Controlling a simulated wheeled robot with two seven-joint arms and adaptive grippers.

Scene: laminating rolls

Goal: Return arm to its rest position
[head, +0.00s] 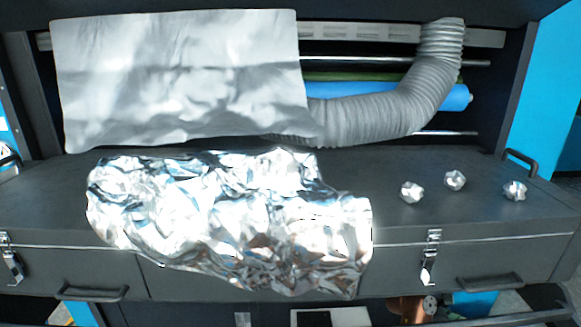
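Neither of my grippers shows in the head view, so I cannot see their fingers or whether they hold anything. No arm of mine clearly reaches over the dark cabinet top (388,172). A crumpled shiny foil sheet (235,220) lies across the cabinet top and hangs over its front edge. A smoother silvery sheet (180,75) hangs behind it at the upper left and hides part of the machine opening.
A grey ribbed hose (395,108) curves down before a blue roll (455,97). Small faceted silver knobs (411,191) sit on the right of the top. A latch (430,258) and handles (490,283) stick out in front. Bare top lies between foil and knobs.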

